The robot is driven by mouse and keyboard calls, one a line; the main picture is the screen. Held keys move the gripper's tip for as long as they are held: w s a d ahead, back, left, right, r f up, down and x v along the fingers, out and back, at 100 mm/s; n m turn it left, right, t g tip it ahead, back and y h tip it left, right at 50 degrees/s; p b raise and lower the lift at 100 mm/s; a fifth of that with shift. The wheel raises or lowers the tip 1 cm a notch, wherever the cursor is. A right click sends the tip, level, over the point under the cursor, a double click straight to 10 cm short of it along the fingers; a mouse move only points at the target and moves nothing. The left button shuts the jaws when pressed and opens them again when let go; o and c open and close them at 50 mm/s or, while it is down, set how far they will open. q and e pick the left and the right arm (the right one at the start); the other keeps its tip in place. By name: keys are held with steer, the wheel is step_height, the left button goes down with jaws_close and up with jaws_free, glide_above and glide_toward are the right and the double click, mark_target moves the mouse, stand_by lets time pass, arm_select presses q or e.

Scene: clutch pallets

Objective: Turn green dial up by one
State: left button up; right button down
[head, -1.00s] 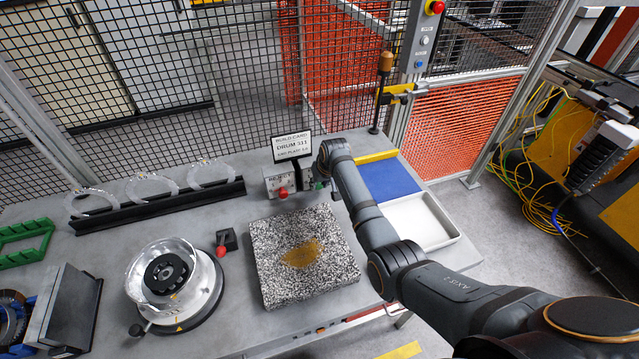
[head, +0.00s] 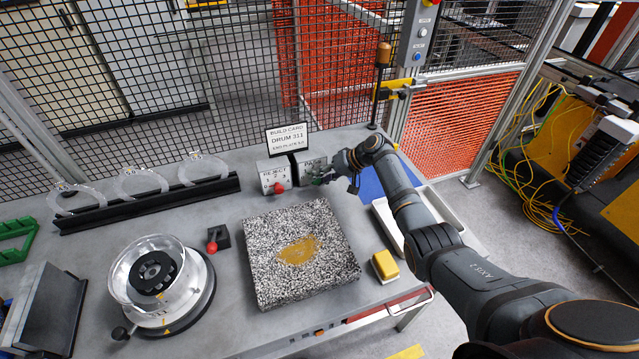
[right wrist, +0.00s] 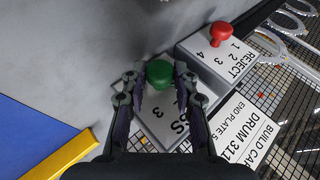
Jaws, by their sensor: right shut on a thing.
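The fingers cover part of the box's lettering and numbers, and which number the green dial points to cannot be told. In the head view my right gripper (head: 327,176) is at the front of the PASS box (head: 309,165). My left gripper is not in view.
The build card (head: 287,139) stands behind the boxes. A yellow block (head: 384,265) and white tray (head: 447,205) are near my right arm.

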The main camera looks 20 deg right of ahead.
stand_by(0.3)
steer(key=c, duration=1)
jaws_free()
steer(key=shift+c, duration=0.2)
steer(key=shift+s+d+r, duration=0.1)
steer(key=shift+d+r, duration=0.1)
steer(key=shift+d, duration=0.1)
steer(key=v, duration=1.1)
steer(key=shift+d, duration=0.2)
